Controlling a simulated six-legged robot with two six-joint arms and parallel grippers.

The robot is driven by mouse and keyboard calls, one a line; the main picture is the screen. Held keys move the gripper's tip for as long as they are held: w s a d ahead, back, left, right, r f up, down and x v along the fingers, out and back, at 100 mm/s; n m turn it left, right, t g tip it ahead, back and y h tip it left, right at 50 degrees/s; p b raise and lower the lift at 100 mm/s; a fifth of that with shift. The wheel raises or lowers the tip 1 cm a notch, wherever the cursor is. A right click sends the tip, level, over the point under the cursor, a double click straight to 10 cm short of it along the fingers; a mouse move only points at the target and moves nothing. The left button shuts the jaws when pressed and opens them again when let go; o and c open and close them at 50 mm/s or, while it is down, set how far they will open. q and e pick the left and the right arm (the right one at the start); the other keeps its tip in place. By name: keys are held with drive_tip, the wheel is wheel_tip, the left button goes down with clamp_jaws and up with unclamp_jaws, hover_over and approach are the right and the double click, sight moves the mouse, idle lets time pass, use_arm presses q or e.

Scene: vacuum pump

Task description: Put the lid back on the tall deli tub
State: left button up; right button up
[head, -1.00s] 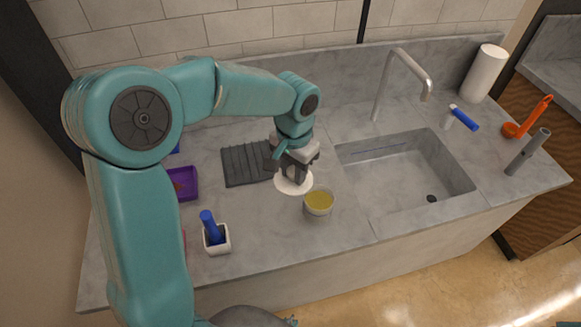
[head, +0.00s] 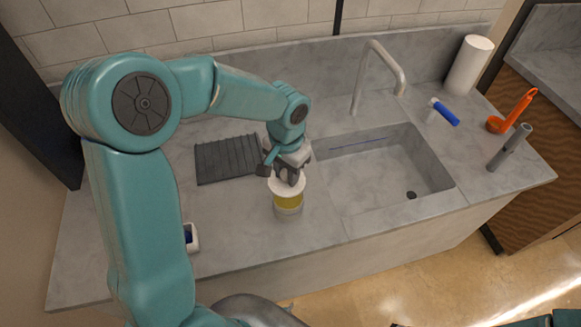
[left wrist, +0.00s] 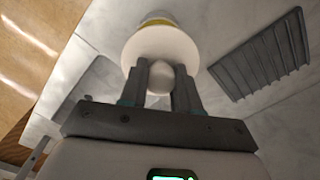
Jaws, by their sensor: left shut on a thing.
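The lid (head: 287,189) is a round white disc with a rounded knob (left wrist: 161,76). My left gripper (head: 288,177) is shut on that knob, with one finger on each side in the left wrist view. The tall deli tub (head: 288,203) is a small round tub with yellow contents, standing on the counter. The lid is over the tub and hides its rim in the head view. In the left wrist view, the tub (left wrist: 158,18) shows just beyond the lid (left wrist: 150,46). I cannot tell whether lid and rim touch. My right gripper is not in view.
A dark ribbed mat (head: 228,160) lies left of the tub. A sink (head: 385,175) with a tall faucet (head: 360,75) is to the right. A white container (head: 192,238) is partly hidden by my left arm. The counter in front of the tub is clear.

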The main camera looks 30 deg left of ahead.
use_arm(q)
drive_tip(key=shift+w+d+f+b, duration=0.15)
drive_tip(key=shift+f+b, duration=0.2)
drive_tip(key=shift+f, duration=0.2)
drive_tip(key=shift+w+d+f+b, duration=0.15)
drive_tip(key=shift+f+b, duration=0.15)
drive_tip(key=shift+f, duration=0.2)
wheel_tip(320, 180, down, 4)
drive_tip(key=b, duration=0.3)
drive_tip(key=shift+s+a+f, duration=0.1)
drive_tip(key=shift+s+a, duration=0.05)
drive_tip(key=shift+s, duration=0.1)
drive_tip(key=shift+b, duration=0.35)
drive_tip(key=shift+f+b, duration=0.2)
drive_tip(key=shift+b, duration=0.15)
idle(0.8)
